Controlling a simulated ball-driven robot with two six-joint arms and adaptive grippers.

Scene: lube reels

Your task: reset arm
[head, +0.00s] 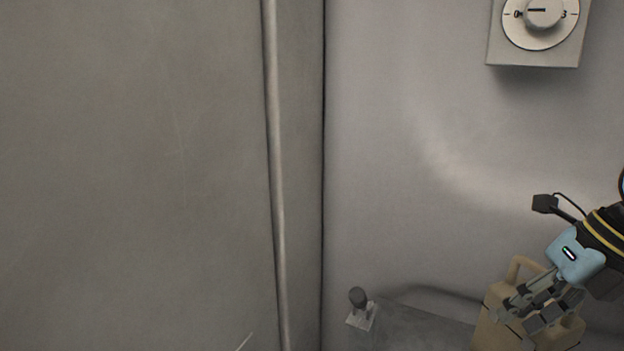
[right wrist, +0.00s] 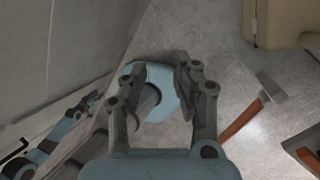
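My right gripper (head: 516,317) is at the lower right of the head view, in front of a tan canister (head: 494,328). In the right wrist view my right gripper (right wrist: 158,76) has its fingers apart with nothing held between them. A light blue shape with a grey cylinder shows beyond the fingers, probably part of my own body. My left gripper is outside the head view. In the right wrist view a blue and dark arm, my left one, comes in at the lower left. Its gripper (right wrist: 88,103) is small there, and its opening cannot be made out.
A dial box (head: 540,52) is on the wall at the upper right. A vertical pipe (head: 275,150) runs down the wall. A small dark-knobbed fitting (head: 358,300) stands at the bottom. A hammer (right wrist: 254,108) lies on the floor, with another brown-handled object (right wrist: 299,143) beside it.

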